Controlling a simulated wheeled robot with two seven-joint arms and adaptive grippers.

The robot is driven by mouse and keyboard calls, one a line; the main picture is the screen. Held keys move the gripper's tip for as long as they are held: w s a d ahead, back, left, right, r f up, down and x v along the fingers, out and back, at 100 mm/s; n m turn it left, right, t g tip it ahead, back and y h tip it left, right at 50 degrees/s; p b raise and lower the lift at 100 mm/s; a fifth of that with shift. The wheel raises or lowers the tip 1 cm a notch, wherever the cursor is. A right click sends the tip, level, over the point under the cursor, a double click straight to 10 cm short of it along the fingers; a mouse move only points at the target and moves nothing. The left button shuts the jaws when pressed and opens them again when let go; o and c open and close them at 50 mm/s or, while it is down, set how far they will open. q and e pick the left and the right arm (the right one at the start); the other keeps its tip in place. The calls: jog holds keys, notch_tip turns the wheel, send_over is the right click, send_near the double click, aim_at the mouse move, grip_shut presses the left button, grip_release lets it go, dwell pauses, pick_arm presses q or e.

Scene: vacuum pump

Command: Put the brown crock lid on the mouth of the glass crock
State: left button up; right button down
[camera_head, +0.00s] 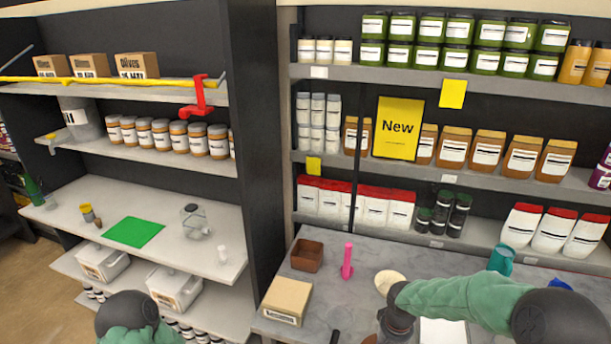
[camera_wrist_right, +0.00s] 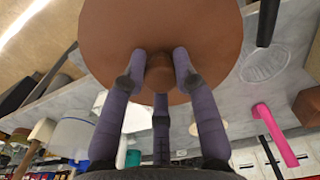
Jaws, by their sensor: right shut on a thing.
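The brown crock lid (camera_wrist_right: 205,25) fills the top of the right wrist view as a wide brown disc with a knob (camera_wrist_right: 160,72). My right gripper (camera_wrist_right: 160,75) has its fingers closed around that knob. In the head view the right gripper (camera_head: 396,322) is above the counter near the bottom edge, and only a brown sliver of the lid (camera_head: 371,339) shows beside it. A faint clear oval outline (camera_wrist_right: 268,60) shows on the counter in the wrist view; I cannot tell whether it is the glass crock. My left gripper is out of view.
On the counter (camera_head: 300,283) are a cardboard box (camera_head: 286,301), a brown container (camera_head: 306,255), a pink upright object (camera_head: 347,262), a cream disc (camera_head: 388,281) and a teal cup (camera_head: 501,259).

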jog(key=shift+n, duration=0.9)
jog(key=a, duration=0.1)
jog(key=s+a, duration=0.2)
jog(key=shift+a+f, duration=0.2)
jog(key=shift+f, duration=0.2)
jog(key=shift+s+a+f+b, duration=0.25)
jog(key=shift+a+f+b, duration=0.15)
jog(key=shift+f+b, duration=0.3)
notch_tip(320, 180, down, 14)
jog(key=b, duration=1.3)
jog(key=shift+d+r, duration=0.1)
jog(key=shift+r, duration=0.05)
